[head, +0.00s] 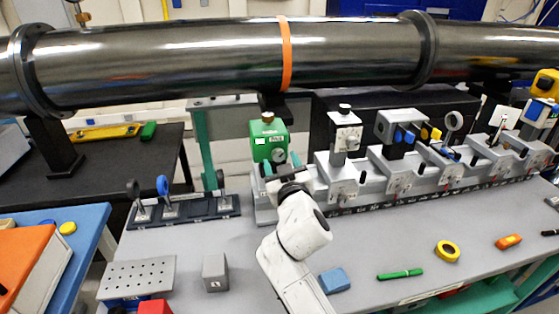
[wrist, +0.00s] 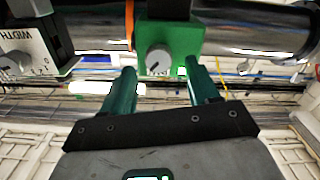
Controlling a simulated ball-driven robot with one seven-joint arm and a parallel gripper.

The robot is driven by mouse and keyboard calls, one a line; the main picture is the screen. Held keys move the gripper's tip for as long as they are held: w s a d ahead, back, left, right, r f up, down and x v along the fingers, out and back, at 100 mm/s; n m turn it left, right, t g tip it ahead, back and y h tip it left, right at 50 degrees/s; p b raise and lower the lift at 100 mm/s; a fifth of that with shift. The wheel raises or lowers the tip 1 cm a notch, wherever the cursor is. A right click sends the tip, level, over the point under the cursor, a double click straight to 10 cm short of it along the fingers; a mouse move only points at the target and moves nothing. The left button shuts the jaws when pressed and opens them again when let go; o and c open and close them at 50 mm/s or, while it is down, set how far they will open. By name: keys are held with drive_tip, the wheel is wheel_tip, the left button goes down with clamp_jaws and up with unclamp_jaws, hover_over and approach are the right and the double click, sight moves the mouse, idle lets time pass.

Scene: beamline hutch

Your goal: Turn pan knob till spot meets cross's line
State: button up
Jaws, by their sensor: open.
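The green unit (head: 268,130) stands on the rail behind my gripper. Its grey round knob (head: 278,156) faces me, with a small label above it. In the wrist view the green housing (wrist: 180,38) is at the top, and the knob (wrist: 158,60) shows a dark pointer line. My gripper (head: 281,165) is open with its teal fingers pointing at the unit. In the wrist view the gripper (wrist: 160,70) has one finger on each side of the knob, with gaps to both; contact is not visible. I cannot make out a spot or a cross.
A grey unit marked WIDTH (wrist: 32,50) is beside the green one. More rail units (head: 400,170) run to the right. A large dark pipe (head: 180,62) passes behind. A blue block (head: 335,280), green pen (head: 400,274) and tape roll (head: 447,251) lie on the grey table.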

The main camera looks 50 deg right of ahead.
drive_tip(key=b+v, duration=0.1)
drive_tip(key=v, duration=0.7)
drive_tip(key=shift+b, duration=0.3)
